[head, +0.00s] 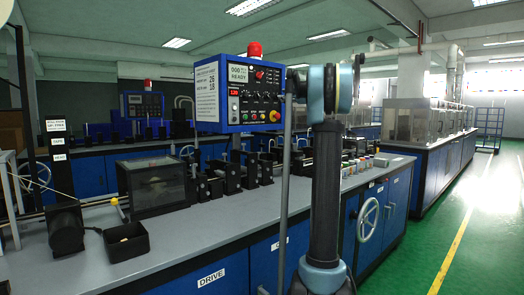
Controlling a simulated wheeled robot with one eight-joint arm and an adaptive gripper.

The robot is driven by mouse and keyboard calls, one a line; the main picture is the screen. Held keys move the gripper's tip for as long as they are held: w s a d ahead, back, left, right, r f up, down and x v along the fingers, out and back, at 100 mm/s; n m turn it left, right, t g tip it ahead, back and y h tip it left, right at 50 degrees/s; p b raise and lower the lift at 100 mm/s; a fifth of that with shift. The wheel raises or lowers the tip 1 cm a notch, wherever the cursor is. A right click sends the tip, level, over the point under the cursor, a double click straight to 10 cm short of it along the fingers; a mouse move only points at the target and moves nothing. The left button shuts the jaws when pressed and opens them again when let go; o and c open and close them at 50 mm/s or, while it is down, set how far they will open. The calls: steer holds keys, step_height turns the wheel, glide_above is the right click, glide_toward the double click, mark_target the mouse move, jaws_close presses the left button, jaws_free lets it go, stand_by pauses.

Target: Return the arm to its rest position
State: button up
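My arm (325,195) stands upright at the centre right of the head view. It shows as a dark grey link with a blue-grey joint (344,88) at the top and another joint (322,277) at the bottom edge. The upper joint is just right of the control box. My gripper does not show in this view, so I cannot see whether it is open or shut. The arm hides part of the bench behind it.
A blue control box (238,96) with a red beacon (254,49) hangs above the long grey bench (180,246). A black tray (126,242), a dark-windowed box (152,184) and handwheels (368,219) are nearby. The green floor (478,240) at right is clear.

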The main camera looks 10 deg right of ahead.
steer(key=s+a+f+n+g+h, duration=0.1)
steer(key=s+a+f+n+g, duration=0.5)
steer(key=s+f, duration=0.75)
steer(key=s+a+f+n+g+h, duration=0.2)
steer(key=s+a+f+n, duration=0.3)
steer(key=s+a+f, duration=0.8)
steer(key=s+d+f+n+g+h, duration=0.1)
steer(key=s+d+f+n+h, duration=0.1)
steer(key=s+f, duration=0.8)
steer(key=s+d+f+n+g+h, duration=0.2)
steer(key=s+d+f, duration=0.4)
steer(key=s+f, duration=0.4)
steer(key=s+d+f+n+g+h, duration=0.1)
steer(key=s+d+f+n+h, duration=0.2)
steer(key=s+f, duration=0.7)
steer(key=s+d+n, duration=0.1)
steer(key=s+n, duration=0.1)
steer(key=s, duration=0.3)
steer(key=shift+s+f+h, duration=0.2)
steer(key=shift+s+h, duration=0.1)
steer(key=shift+s, duration=0.1)
steer(key=shift+w+f+g, duration=0.2)
steer(key=shift+w+g, duration=0.1)
steer(key=shift+w, duration=0.2)
